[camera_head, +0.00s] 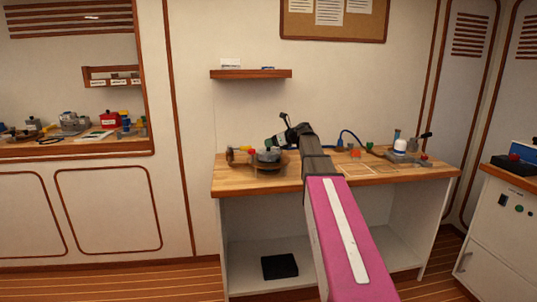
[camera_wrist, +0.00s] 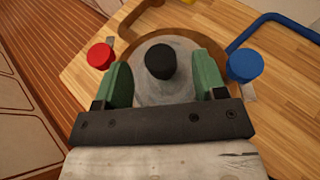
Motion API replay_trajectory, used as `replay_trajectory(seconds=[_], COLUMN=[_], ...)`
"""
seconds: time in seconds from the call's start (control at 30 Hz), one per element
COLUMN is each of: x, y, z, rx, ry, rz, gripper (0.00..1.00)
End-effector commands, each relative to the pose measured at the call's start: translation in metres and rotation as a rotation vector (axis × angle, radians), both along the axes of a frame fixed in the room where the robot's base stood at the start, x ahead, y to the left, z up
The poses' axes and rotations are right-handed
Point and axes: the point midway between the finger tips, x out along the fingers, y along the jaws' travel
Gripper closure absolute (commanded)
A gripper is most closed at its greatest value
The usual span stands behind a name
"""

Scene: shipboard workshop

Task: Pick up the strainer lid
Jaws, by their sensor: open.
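The strainer lid (camera_wrist: 180,90) is a grey, round, domed piece with a black knob (camera_wrist: 161,61) on top. In the wrist view it lies directly in front of my gripper (camera_wrist: 163,82). The two green fingers are apart, one on each side of the knob, above or beside the lid; I cannot tell whether they touch it. In the head view the lid (camera_head: 269,154) sits on a brown round base on the workbench, left of my arm. My gripper (camera_head: 275,141) shows small there, close above the lid.
Red (camera_wrist: 100,56) and blue (camera_wrist: 244,64) round knobs flank the lid closely. A blue hose or handle (camera_wrist: 275,28) curves at upper right. A shelf (camera_head: 250,74) hangs above.

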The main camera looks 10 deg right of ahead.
Motion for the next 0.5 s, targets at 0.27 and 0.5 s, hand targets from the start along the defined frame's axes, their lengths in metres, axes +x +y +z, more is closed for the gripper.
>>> replay_trajectory(seconds=[0.27, 0.5], x=[0.02, 0.02], y=[0.02, 0.02], z=[-0.013, -0.013], rx=[0.0, 0.0], ry=[0.0, 0.0], rz=[0.0, 0.0], gripper=[0.35, 0.55])
